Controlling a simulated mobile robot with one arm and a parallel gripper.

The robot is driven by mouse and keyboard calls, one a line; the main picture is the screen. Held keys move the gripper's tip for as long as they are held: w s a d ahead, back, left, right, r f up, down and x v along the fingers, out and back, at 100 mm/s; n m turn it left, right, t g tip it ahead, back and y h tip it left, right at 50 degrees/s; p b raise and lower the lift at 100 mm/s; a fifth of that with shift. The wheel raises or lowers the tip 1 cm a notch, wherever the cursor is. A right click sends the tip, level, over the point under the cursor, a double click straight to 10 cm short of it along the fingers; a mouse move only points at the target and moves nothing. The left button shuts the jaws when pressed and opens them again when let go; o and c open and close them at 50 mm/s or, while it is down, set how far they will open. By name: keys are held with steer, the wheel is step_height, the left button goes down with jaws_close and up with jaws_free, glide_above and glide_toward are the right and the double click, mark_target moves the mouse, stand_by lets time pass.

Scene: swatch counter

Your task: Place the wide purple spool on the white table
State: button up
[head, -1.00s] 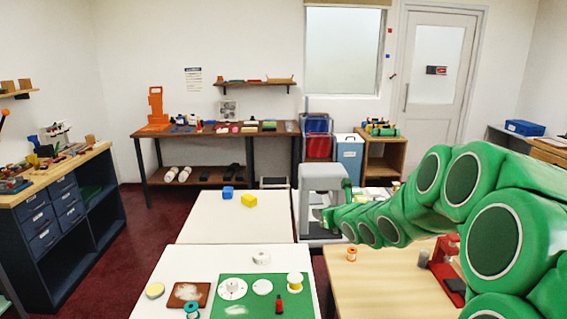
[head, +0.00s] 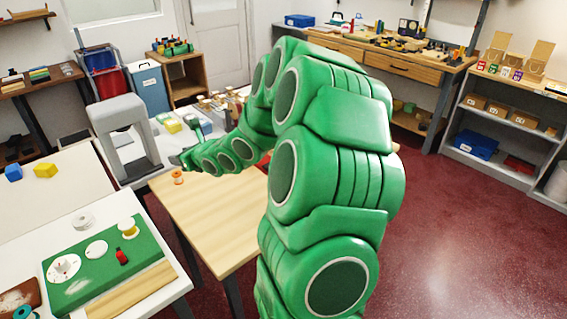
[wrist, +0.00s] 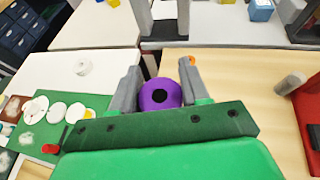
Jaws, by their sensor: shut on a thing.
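The wide purple spool (wrist: 158,96) is held between the fingers of my gripper (wrist: 160,84) in the wrist view, its dark central hole facing the camera. In the head view, my gripper (head: 178,158) is beside the grey arch, just above and behind the orange spool in the picture; I cannot make out the purple spool there. One white table (head: 85,195) stands at the front left with a green mat on it. Another white table (head: 65,180) behind it bears a blue and a yellow cube. The front white table (wrist: 105,70) also shows in the wrist view, left of my gripper.
The green mat (head: 85,285) holds white discs, a spool and a red bottle. A white roll (head: 83,221) lies behind it. A wooden table (head: 215,205) with an orange spool (head: 178,177) stands right of the white tables. The grey arch (head: 112,110) rises behind. Red floor is open at right.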

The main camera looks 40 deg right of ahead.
steer(key=s+d+f+m+h, duration=0.1)
steer(key=s+d+f, duration=0.3)
steer(key=s+d, duration=0.4)
steer(key=s+d+f+m+h, duration=0.1)
steer(key=s+d+f, duration=0.4)
steer(key=d, duration=0.5)
glide_above(256, 186)
steer(key=s, duration=0.1)
steer(key=f, duration=0.7)
steer(key=shift+s+a, duration=0.15)
steer(key=shift+a, duration=0.1)
steer(key=shift+w+d+f, duration=0.15)
steer(key=shift+w+f, duration=0.15)
steer(key=shift+f, duration=0.25)
steer(key=shift+w+d+f, duration=0.15)
steer(key=shift+w+f, duration=0.15)
steer(key=shift+f, duration=0.2)
steer(key=shift+w+f, duration=0.1)
steer(key=shift+f, duration=1.4)
steer(key=o, duration=1)
steer(key=shift+f, duration=0.1)
